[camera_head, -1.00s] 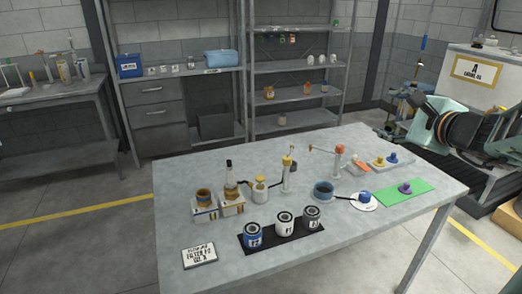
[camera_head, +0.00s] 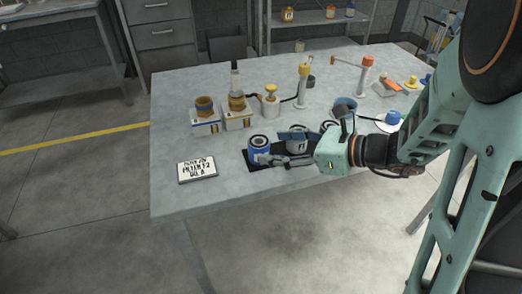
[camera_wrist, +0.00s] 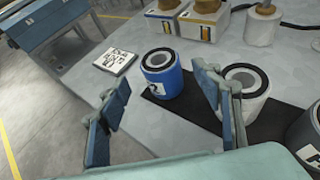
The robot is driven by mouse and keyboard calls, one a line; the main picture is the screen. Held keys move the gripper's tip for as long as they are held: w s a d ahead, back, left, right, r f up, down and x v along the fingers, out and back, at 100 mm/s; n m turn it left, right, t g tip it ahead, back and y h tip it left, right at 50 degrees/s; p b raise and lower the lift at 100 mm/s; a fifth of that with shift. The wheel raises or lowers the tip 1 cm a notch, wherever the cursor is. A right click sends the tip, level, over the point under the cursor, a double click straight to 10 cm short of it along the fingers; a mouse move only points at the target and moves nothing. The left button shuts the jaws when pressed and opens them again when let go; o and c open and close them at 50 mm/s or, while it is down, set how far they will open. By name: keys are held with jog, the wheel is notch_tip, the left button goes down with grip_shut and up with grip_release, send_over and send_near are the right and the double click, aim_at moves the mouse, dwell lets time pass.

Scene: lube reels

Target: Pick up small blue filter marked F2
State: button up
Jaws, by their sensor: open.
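The small blue filter (camera_head: 259,145), a blue can with a dark ring on top, stands upright at the left end of a black mat (camera_head: 250,161). It also shows in the wrist view (camera_wrist: 163,77), where its white label is turned partly aside and a 2 is readable. My gripper (camera_head: 273,147) comes in from the right, low over the mat. In the wrist view my gripper (camera_wrist: 156,88) is open and empty, with the blue filter ahead, between the lines of the two fingers. I cannot tell whether a finger touches it. The right finger overlaps the white filter (camera_wrist: 245,86).
A dark grey filter (camera_wrist: 306,137) stands at the mat's right end. A printed card (camera_head: 197,169) lies to the left.

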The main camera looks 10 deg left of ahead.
aim_at(269, 145)
jog(key=b+x, duration=0.1)
jog(key=x, duration=0.5)
jog(key=shift+w+r, duration=0.1)
jog(key=c, duration=1.2)
jog(key=shift+c, duration=0.9)
jog(key=shift+r, duration=0.1)
